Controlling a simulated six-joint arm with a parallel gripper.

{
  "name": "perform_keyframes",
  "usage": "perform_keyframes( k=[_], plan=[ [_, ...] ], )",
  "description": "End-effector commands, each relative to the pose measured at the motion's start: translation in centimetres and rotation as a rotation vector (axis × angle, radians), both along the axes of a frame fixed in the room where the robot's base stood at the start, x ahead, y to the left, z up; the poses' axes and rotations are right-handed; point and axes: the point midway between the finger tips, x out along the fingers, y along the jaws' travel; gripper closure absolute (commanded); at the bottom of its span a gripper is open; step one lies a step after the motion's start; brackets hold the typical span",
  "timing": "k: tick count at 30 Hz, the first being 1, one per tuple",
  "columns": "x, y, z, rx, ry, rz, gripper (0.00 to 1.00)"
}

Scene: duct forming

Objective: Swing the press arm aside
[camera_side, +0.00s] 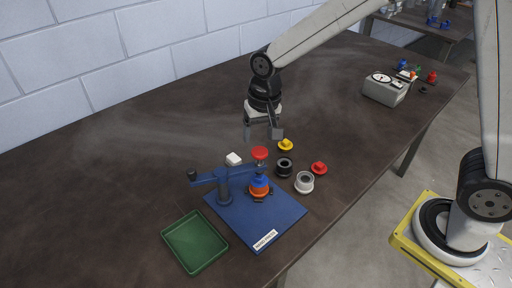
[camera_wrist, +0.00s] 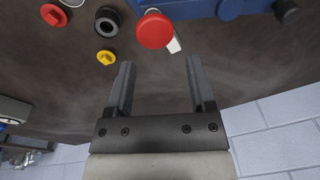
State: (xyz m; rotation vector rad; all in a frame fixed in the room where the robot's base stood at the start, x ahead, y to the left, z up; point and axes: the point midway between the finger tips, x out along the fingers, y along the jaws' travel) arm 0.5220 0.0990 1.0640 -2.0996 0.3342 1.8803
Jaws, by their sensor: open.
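The blue hand press stands on a blue base plate (camera_side: 262,222) on the dark table. Its blue press arm (camera_side: 222,175) reaches from a post over an orange and blue part (camera_side: 260,187), with a red knob (camera_side: 260,153) above that part. A dark handle end (camera_side: 192,176) sticks out at the left. My gripper (camera_side: 262,136) is open and empty, pointing down above and behind the press. In the wrist view its two fingers (camera_wrist: 158,75) are apart, with the red knob (camera_wrist: 155,30) and the press arm (camera_wrist: 215,9) beyond the fingertips.
A green tray (camera_side: 195,242) lies left of the plate. Near the press are a white block (camera_side: 233,159), a yellow piece (camera_side: 286,145), a black ring (camera_side: 284,167), a white ring (camera_side: 304,182) and a red piece (camera_side: 319,168). A grey device (camera_side: 385,91) stands at the back right. The left table is clear.

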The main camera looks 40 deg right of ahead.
Motion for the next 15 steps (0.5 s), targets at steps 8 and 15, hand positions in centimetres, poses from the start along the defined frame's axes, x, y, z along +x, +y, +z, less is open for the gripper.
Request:
perform_keyframes(
  k=[8, 15],
  plan=[
    [4.0, 6.6, 0.8, 0.011, 0.057, -0.170, 0.30],
    [5.9, 12.1, 1.2, 0.004, 0.098, -0.313, 0.30]
  ],
)
